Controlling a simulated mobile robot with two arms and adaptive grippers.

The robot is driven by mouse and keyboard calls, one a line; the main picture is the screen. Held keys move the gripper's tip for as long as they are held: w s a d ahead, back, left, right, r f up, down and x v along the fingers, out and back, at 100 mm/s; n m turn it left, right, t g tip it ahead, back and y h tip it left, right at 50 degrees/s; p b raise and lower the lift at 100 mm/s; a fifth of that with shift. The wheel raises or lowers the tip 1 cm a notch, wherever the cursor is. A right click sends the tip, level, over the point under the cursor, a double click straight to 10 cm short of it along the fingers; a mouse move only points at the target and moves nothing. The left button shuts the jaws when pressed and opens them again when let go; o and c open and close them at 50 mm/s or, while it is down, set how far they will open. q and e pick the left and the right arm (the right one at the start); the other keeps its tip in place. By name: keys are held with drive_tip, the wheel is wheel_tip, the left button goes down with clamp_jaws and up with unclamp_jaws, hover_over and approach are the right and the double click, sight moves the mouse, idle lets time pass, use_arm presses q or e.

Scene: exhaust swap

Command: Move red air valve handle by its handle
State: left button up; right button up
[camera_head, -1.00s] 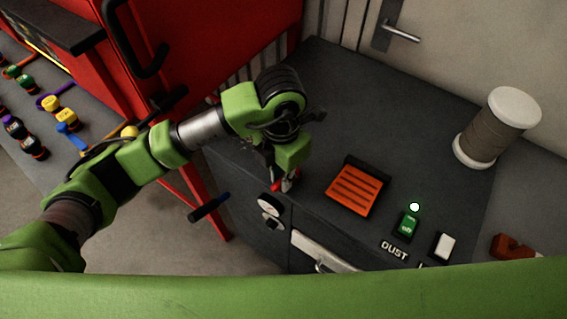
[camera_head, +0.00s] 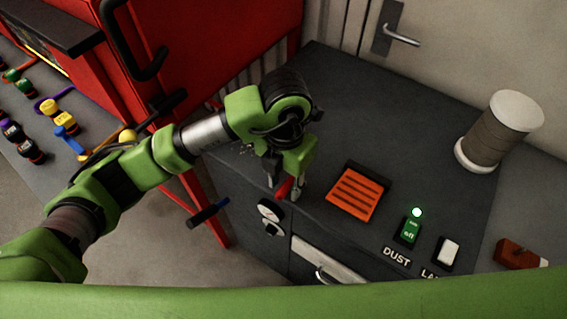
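The red air valve handle (camera_head: 284,188) shows as a small red piece at the front left edge of the dark cabinet top, just above a round white gauge (camera_head: 270,210). My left gripper (camera_head: 285,189) points down over it. Its two fingers stand apart, one on each side of the red handle. I cannot tell whether they touch it. The gripper's body hides the upper part of the handle and the valve around it. My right gripper is not in view.
The dark cabinet top (camera_head: 340,110) carries an orange slotted grille (camera_head: 357,193), a green switch (camera_head: 410,231), a white switch (camera_head: 448,252) and a white-ended spool (camera_head: 497,130). A red cabinet (camera_head: 215,50) stands close behind my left arm. The middle of the top is clear.

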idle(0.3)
use_arm(q)
wheel_tip(320, 180, up, 7)
drive_tip(key=p, duration=0.4)
drive_tip(key=shift+r, duration=0.2)
wheel_tip(320, 180, up, 6)
drive_tip(key=p, duration=0.3)
drive_tip(key=shift+r, duration=0.15)
wheel_tip(320, 180, up, 5)
drive_tip(key=p, duration=0.3)
hover_over(285, 186)
drive_tip(key=shift+s, duration=0.1)
idle(0.3)
drive_tip(key=s, duration=1.6)
